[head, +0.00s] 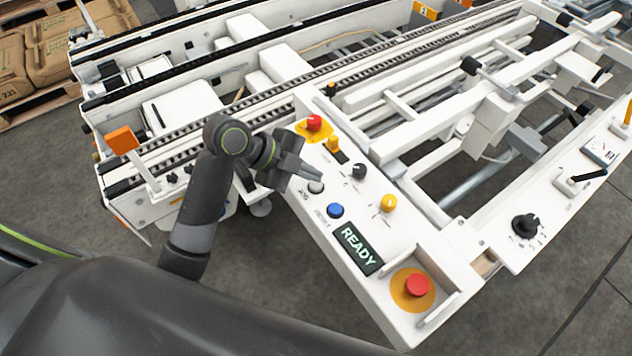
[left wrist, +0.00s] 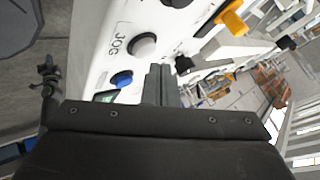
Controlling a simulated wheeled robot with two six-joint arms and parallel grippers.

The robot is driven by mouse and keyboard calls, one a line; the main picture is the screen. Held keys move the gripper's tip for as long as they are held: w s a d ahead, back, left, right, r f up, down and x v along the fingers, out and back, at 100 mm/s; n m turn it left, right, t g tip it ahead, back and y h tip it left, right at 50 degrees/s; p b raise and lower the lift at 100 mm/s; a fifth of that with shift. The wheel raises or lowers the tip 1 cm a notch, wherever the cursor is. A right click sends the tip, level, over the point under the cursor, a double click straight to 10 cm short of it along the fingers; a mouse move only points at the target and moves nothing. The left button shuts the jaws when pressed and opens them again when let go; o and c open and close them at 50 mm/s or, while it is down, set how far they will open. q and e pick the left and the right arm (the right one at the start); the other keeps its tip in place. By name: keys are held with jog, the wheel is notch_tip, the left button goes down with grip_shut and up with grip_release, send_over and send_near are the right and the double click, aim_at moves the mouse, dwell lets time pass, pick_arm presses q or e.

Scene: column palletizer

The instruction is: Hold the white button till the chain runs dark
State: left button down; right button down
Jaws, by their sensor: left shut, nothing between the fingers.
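The white button (head: 316,187) sits on the sloping white control panel (head: 365,222), and in the left wrist view the same button (left wrist: 142,46) stands beside the word JOG. My left gripper (head: 317,173) is shut and empty, with its tips just above the button in the head view. In the left wrist view the closed fingers (left wrist: 160,72) point at the panel beside the button, with a gap in the picture. The black chain (head: 200,140) runs along the conveyor behind the panel. The panel display (head: 359,248) reads READY. My right gripper is not in view.
A blue button (head: 336,210), a black knob (head: 359,171) and a yellow button (head: 388,203) sit close by on the panel. Red mushroom buttons stand near both ends, one at the front (head: 417,286). An orange-topped post (head: 123,140) stands left of my arm.

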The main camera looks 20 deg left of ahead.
pick_arm(q)
jog(key=shift+f, duration=0.1)
jog(key=shift+f+b, duration=0.3)
jog(key=shift+f, duration=0.05)
jog(key=shift+f+b, duration=0.35)
jog(key=shift+f, duration=0.1)
dwell(7.1)
